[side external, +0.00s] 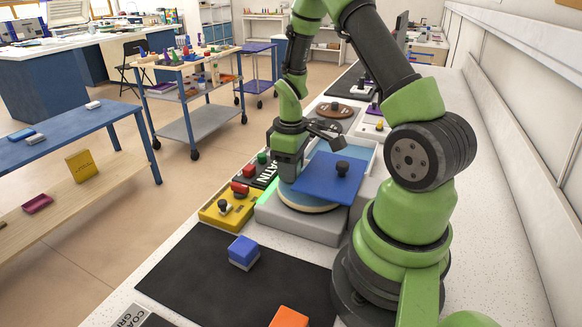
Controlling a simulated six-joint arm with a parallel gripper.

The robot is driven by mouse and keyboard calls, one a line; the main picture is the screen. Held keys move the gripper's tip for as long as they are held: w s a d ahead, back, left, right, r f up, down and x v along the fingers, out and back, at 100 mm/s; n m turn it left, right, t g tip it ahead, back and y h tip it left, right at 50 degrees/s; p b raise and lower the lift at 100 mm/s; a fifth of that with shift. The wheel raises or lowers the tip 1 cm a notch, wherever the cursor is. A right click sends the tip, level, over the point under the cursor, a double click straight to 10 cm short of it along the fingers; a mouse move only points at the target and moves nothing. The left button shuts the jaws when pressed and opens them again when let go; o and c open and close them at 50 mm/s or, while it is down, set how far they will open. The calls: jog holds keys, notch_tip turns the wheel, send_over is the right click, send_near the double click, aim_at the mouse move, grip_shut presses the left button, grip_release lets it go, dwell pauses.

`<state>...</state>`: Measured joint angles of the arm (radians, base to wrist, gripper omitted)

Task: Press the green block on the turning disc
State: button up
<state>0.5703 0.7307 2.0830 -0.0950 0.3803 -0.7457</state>
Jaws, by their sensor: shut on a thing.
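The turning disc (297,203) is a round, pale-rimmed disc with a blue top, set on a grey machine housing (300,225). A flat blue plate with a black knob (322,180) lies above it and hides much of its top. My gripper (287,170) points down at the disc's far left edge and is shut. The green block itself is mostly hidden at my fingers; a bright green patch (272,187) shows just left of the disc. I cannot tell from this view whether the block touches the disc.
A yellow box with red and black knobs (215,214) stands close on the left. A dark mat (200,275) in front holds a blue block (243,250) and an orange block (289,318). Behind are more knobbed discs (335,112). The wall (540,90) bounds the bench on the right.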

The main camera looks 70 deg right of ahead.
jog(key=shift+r, duration=3.4)
